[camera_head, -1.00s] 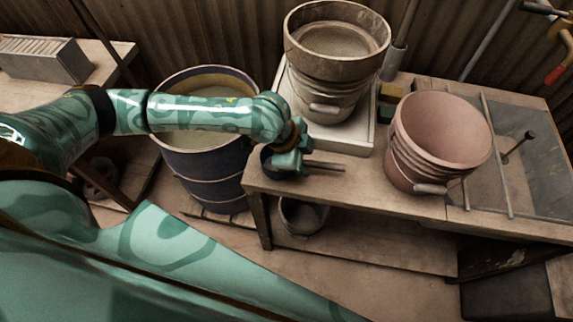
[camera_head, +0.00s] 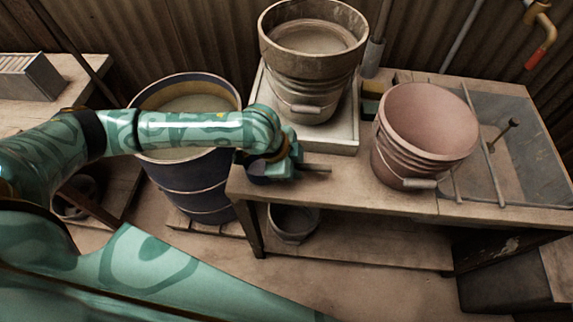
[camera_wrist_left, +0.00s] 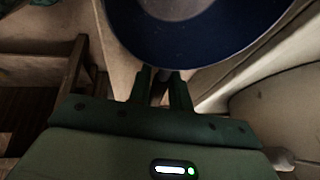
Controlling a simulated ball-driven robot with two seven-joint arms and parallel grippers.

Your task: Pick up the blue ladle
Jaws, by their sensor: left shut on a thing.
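The blue ladle shows in the left wrist view as a dark blue round bowl (camera_wrist_left: 205,52) with a paler inside, just beyond my left gripper (camera_wrist_left: 160,82). The gripper's two fingers are shut on the ladle close to the bowl. In the head view my left gripper (camera_head: 285,163) is at the near left corner of the workbench, and a thin dark rod sticks out to its right. Most of the ladle is hidden there by the gripper. I cannot tell whether the ladle touches the bench. My right gripper is not in view.
A pink bucket (camera_head: 425,125) stands on the workbench (camera_head: 345,190), right of the gripper. Behind is a stacked bucket (camera_head: 312,85) on a pale tray (camera_head: 335,137). A blue barrel (camera_head: 195,185) stands left, below my arm. A grey bucket (camera_head: 293,222) sits underneath.

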